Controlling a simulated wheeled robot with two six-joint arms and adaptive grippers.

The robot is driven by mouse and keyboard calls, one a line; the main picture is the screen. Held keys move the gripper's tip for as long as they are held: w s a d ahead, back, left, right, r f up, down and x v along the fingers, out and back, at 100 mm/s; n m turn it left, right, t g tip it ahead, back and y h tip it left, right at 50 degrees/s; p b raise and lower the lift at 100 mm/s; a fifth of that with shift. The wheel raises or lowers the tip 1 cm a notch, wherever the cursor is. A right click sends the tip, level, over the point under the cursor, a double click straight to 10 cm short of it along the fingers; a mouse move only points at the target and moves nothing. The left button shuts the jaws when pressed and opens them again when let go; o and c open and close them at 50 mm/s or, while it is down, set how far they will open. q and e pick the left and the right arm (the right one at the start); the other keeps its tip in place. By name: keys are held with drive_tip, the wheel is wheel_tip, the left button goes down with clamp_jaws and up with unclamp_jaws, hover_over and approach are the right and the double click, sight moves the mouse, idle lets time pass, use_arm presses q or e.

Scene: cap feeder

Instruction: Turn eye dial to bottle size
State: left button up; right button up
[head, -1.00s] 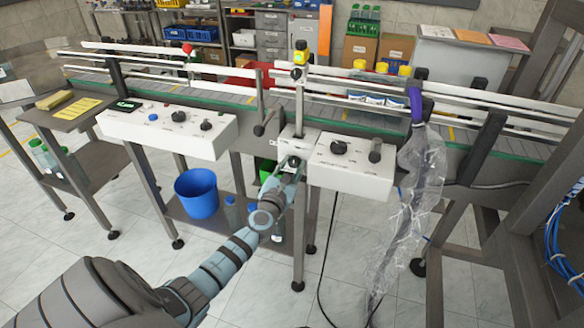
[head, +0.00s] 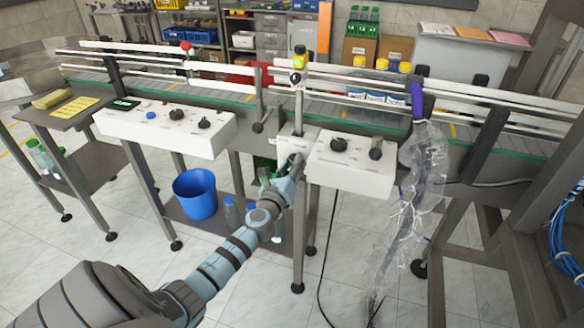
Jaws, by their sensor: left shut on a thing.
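The eye post (head: 299,100) stands at the conveyor's front edge, with a small yellow and black sensor head (head: 299,60) on top. A small light-grey box (head: 291,143) sits at its foot, between the two white control boxes. My left gripper (head: 294,163) reaches up to the front of this box and is shut on the eye dial there. The fingers hide the dial, and its pointer and scale cannot be read. My right gripper is not in view.
The left control box (head: 160,140) and the right control box (head: 340,178) carry black knobs close to my gripper. Clear plastic wrap (head: 425,180) hangs right of them. A blue bucket (head: 195,193) sits on the lower shelf. Bottles (head: 380,98) stand at the conveyor (head: 200,90).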

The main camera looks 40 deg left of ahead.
use_arm(q)
drive_tip(key=n+b, duration=0.3)
drive_tip(key=n, duration=0.8)
drive_tip(key=shift+r+n, duration=0.1)
drive_tip(key=shift+n, duration=0.3)
idle(0.3)
drive_tip(key=o, duration=1.2)
drive_tip(key=shift+c, duration=0.2)
drive_tip(key=v, duration=1.2)
drive_tip(key=shift+d, duration=0.1)
